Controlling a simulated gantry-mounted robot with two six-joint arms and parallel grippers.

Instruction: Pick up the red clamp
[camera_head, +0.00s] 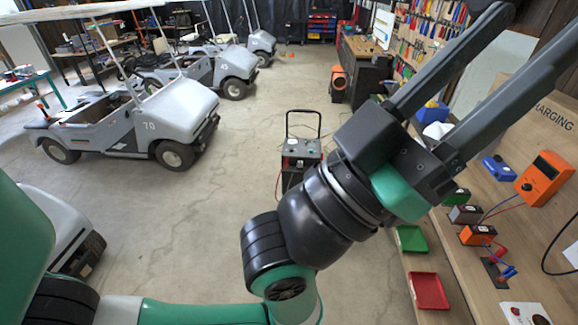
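The red clamp (498,252) appears as a small red piece on the wooden bench at the right, beside a blue clamp (510,272) and above a dark holder (494,275). It is small, so I cannot tell exactly how it sits. My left gripper (537,30) reaches across the picture from the lower left. Its two dark fingers point to the upper right, spread wide apart with nothing between them. The gripper is well apart from the clamp. My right gripper is not in view.
The bench (540,235) also holds an orange meter (546,178), an orange box (478,235) and wires. A green tray (411,239) and a red tray (429,291) lie along its left side. A wheeled charger (300,150) stands on open floor. Carts (150,125) are parked left.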

